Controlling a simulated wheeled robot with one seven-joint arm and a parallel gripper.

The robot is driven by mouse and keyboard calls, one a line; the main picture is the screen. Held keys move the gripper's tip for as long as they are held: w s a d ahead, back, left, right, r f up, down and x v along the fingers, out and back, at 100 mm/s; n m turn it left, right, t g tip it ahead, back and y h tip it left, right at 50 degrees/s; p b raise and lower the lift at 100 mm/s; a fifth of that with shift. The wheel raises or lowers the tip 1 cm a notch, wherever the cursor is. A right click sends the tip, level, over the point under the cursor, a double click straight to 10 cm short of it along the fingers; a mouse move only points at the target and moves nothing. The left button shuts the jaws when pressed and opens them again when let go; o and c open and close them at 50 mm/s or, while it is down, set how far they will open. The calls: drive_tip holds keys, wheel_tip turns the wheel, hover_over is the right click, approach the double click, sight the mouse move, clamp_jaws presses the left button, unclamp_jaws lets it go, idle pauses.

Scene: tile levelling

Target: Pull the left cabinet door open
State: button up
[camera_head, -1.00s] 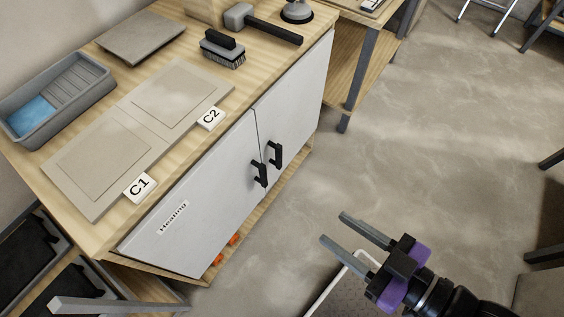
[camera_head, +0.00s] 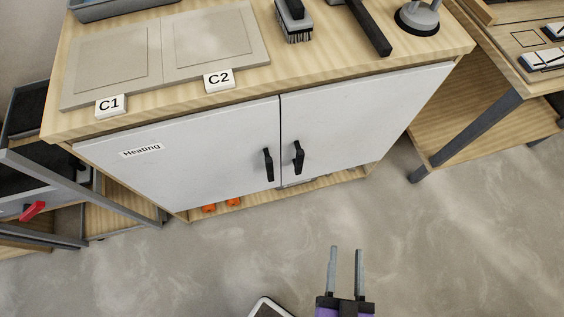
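The left cabinet door (camera_head: 190,165) is white, carries a "Heating" label and looks shut. Its black handle (camera_head: 268,165) is upright near its right edge. The right door (camera_head: 355,118) is also white and looks shut, with its own black handle (camera_head: 298,157) close beside the left one. My gripper (camera_head: 345,250) is at the bottom of the picture, in front of the cabinet and apart from both handles. Its two grey fingers are parallel with a gap between them, and nothing is held.
A shelf frame (camera_head: 80,185) stands at left. A table leg (camera_head: 475,130) stands at right. The floor (camera_head: 215,262) before the cabinet is clear.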

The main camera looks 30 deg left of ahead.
drive_tip(key=w+a+f+n+g+y+b, duration=0.1)
drive_tip(key=w+a+f+n+y+b, duration=0.2)
drive_tip(key=a, duration=0.4)
drive_tip(key=w+a+f+g+y, duration=0.1)
drive_tip(key=w+a+f, duration=0.2)
drive_tip(key=a+f, duration=0.3)
drive_tip(key=n+g+y+b, duration=0.1)
drive_tip(key=n+y+b, duration=0.1)
approach(270, 172)
drive_tip(key=x, duration=0.3)
drive_tip(key=b+x, duration=0.1)
drive_tip(key=x, duration=0.5)
drive_tip(key=shift+w+a, duration=0.2)
drive_tip(key=shift+w, duration=0.05)
drive_tip(key=shift+w+a+r, duration=0.1)
drive_tip(key=shift+w+a, duration=0.35)
drive_tip(key=shift+a, duration=0.05)
clamp_jaws()
